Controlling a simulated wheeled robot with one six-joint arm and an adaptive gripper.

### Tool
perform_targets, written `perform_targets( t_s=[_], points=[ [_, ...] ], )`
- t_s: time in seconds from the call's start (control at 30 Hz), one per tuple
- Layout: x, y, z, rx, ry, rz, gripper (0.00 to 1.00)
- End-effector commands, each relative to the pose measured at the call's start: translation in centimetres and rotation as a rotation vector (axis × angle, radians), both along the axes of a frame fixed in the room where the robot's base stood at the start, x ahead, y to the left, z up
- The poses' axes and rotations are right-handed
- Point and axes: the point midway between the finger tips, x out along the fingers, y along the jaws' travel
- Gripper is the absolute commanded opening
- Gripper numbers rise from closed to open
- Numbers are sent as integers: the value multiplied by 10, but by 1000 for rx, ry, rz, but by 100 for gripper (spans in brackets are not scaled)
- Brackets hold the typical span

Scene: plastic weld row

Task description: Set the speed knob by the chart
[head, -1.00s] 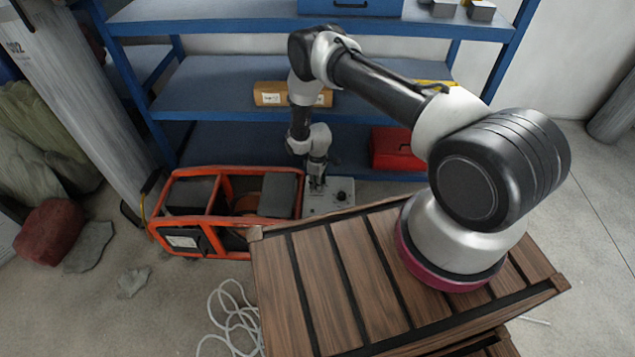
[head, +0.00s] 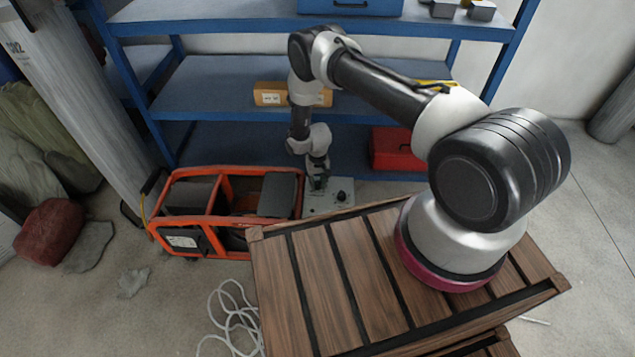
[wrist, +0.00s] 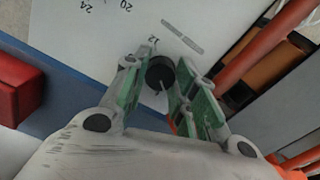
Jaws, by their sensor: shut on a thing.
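A black round knob (wrist: 160,73) with a pale pointer line sits between the green-padded fingers of my gripper (wrist: 163,80) in the wrist view. The fingers are shut on it from both sides. The knob is on a pale panel (wrist: 85,35) printed with 24, 20, 12 and a grey slot-like mark; other marks are hidden by the fingers. In the head view my gripper (head: 318,186) points down at the panel (head: 318,209), and another dark knob (head: 341,196) shows to its right. I cannot make out a speed chart; a white label (head: 183,241) on the orange-framed machine is too small to read.
The orange-framed machine (head: 212,208) stands left of the panel. A blue shelf rack (head: 230,85) is behind, with a red box (head: 395,149) at lower right. A slatted wooden crate (head: 345,280) is in front. A white cable (head: 233,318) lies on the floor.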

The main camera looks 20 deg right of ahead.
Motion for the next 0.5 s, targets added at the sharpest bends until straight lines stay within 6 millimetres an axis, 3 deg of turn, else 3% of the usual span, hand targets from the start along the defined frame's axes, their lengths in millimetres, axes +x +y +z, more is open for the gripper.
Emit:
perform_targets(
  t_s=[0.5],
  points=[
    [2, 0, 1, 1, -3, -487, 4]
  ],
)
